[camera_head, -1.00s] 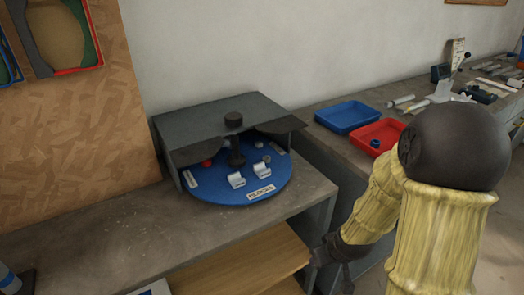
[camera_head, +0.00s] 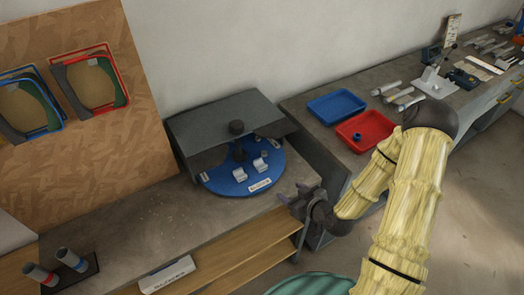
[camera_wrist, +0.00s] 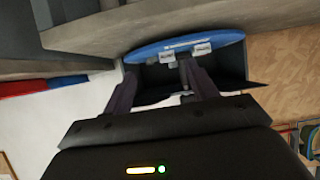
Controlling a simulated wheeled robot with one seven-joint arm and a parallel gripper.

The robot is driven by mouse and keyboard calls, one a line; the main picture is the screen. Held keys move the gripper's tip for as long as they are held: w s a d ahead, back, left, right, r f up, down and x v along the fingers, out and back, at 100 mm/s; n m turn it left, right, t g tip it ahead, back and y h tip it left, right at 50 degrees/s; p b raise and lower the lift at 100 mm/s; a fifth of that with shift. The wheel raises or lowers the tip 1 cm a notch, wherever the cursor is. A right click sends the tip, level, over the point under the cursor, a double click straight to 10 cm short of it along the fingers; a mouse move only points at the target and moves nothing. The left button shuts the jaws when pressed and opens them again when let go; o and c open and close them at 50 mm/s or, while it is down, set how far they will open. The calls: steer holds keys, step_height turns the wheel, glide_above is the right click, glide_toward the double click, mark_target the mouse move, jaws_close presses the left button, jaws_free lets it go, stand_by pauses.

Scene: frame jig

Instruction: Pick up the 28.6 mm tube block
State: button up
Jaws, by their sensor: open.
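Two small pale blocks stand on the blue round disc (camera_head: 222,184), a left block (camera_head: 240,173) and a right block (camera_head: 260,164). Their markings are too small to read, so I cannot tell which is the 28.6 mm tube block. In the wrist view the two blocks, one (camera_wrist: 168,57) and the other (camera_wrist: 202,48), show with labels on the disc beyond my fingers. My gripper (camera_head: 294,196) is open and empty, at the right end of the bench, to the right of the disc and apart from the blocks.
A grey housing (camera_head: 200,122) covers the disc's back, with a dark knob above. The bench (camera_head: 130,212) is clear left of the disc. A blue tray (camera_head: 337,106) and a red tray (camera_head: 366,130) lie on the right bench. Two tubes stand in a dark holder (camera_head: 72,274) at lower left.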

steer(key=r, duration=0.1)
steer(key=r+t+p, duration=0.1)
steer(key=r, duration=0.1)
steer(key=shift+a+r, duration=0.1)
steer(key=shift+a, duration=0.3)
steer(key=shift+w+f, duration=0.15)
steer(key=shift+f, duration=0.05)
steer(key=b, duration=0.2)
steer(key=w+b, duration=0.1)
steer(key=b, duration=0.2)
steer(key=shift+w+a+f+b, duration=0.15)
steer(key=shift+a+f+b, duration=0.1)
steer(key=shift+b, duration=0.1)
steer(key=shift+w+f+b, duration=0.1)
steer(key=shift+w+b, duration=0.05)
steer(key=shift+b, duration=0.7)
steer(key=b, duration=0.3)
steer(key=shift+w+a+f, duration=0.1)
steer(key=shift+a+f, duration=0.1)
steer(key=shift+a, duration=0.1)
